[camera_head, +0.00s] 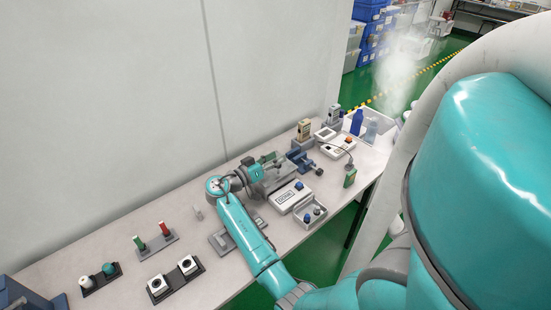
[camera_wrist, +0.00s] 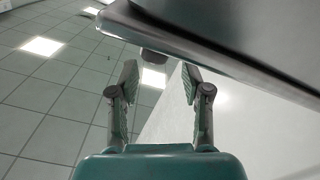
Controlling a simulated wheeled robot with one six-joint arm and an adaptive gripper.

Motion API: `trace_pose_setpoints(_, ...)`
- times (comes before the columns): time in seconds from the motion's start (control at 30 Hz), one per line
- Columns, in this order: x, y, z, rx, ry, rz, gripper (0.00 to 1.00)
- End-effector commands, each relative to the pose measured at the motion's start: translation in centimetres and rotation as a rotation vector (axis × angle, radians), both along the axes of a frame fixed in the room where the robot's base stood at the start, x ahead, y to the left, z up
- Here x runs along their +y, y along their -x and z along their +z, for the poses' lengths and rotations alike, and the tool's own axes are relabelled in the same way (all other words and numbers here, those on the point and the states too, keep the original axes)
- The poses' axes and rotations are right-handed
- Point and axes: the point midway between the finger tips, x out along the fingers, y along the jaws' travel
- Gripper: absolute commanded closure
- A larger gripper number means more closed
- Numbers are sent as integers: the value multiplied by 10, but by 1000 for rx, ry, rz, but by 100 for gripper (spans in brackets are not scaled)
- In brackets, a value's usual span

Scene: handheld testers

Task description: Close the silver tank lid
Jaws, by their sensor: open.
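The silver tank (camera_head: 274,182) sits on the bench, partly hidden behind my wrist in the head view. Its lid is too small and covered there to tell its angle. In the wrist view a dark grey metal panel with a straight edge (camera_wrist: 225,52), seemingly the lid, slants across the top right, above and beyond my fingertips. My gripper (camera_wrist: 160,78) is open, with nothing between its fingers; a small dark rounded part (camera_wrist: 153,55) shows beyond the gap. I cannot tell whether a finger touches the panel. In the head view my gripper is by the tank, mostly hidden.
A white tester (camera_head: 288,195) and a grey tray with knobs (camera_head: 311,212) stand in front of the tank. A blue vise (camera_head: 302,160) stands to its right. Racks with handles (camera_head: 154,242) and white-topped blocks (camera_head: 175,278) lie left. The wall (camera_head: 120,110) closes the back.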

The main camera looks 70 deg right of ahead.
Motion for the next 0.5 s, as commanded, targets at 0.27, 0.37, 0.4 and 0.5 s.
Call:
trace_pose_setpoints(0.27,35,-22,0,0,1,4,52)
trace_pose_setpoints(0.37,47,-29,0,0,0,3,52)
trace_pose_setpoints(0.4,50,-31,0,0,0,2,52)
trace_pose_setpoints(0.5,57,-36,0,0,0,2,52)
